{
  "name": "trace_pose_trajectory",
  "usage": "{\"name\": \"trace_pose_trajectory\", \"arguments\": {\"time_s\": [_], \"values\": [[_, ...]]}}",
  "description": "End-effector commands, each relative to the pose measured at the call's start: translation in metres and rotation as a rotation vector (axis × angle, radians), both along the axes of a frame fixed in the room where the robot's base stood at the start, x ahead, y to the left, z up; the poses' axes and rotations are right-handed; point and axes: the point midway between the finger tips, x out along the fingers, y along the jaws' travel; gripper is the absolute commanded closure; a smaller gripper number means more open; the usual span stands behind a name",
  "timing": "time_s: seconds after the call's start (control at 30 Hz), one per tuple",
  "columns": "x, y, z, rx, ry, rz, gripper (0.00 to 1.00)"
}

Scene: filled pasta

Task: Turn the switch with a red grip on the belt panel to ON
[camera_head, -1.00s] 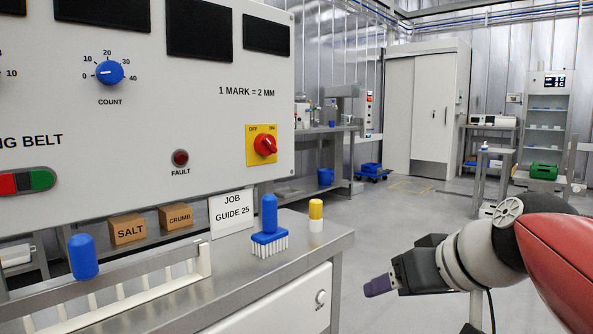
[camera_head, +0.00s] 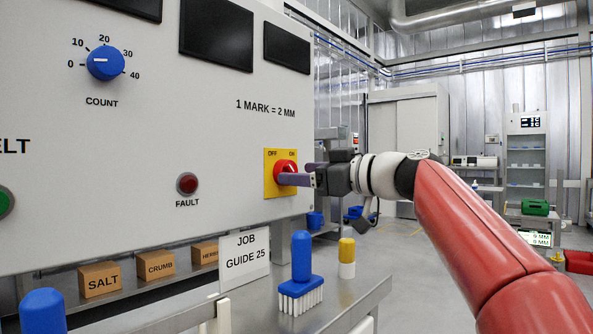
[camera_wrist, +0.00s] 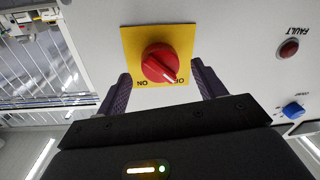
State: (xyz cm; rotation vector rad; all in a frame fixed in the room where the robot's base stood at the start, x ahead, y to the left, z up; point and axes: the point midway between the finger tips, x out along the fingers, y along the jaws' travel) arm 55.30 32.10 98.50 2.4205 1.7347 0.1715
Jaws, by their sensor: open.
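The switch with the red grip (camera_head: 286,168) sits on a yellow plate (camera_head: 269,185) on the white belt panel. In the wrist view the red grip (camera_wrist: 158,62) shows upside down, with its pointed end toward the OFF label. My gripper (camera_wrist: 161,74) is open, with one dark finger on each side of the red grip and gaps visible between. In the head view my gripper (camera_head: 297,174) is right in front of the switch, and a finger overlaps the lower part of the grip. Whether a fingertip touches it I cannot tell.
The panel also has a red FAULT lamp (camera_head: 187,183) and a blue COUNT knob (camera_head: 105,63). Open floor lies to the right.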

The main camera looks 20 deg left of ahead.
Motion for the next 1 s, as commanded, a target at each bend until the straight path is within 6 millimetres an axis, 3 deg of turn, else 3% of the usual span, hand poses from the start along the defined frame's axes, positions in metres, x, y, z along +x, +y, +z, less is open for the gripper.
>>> {"name": "trace_pose_trajectory", "arguments": {"time_s": [0.2, 0.5, 0.83, 1.0], "values": [[0.006, 0.020, 0.000, -0.001, 0.000, 0.000, 0.31], [0.007, 0.021, 0.000, -0.001, 0.000, -0.002, 0.32], [0.007, 0.021, 0.000, -0.001, 0.000, -0.002, 0.75], [0.007, 0.021, 0.000, 0.002, 0.007, -0.002, 0.75]]}}
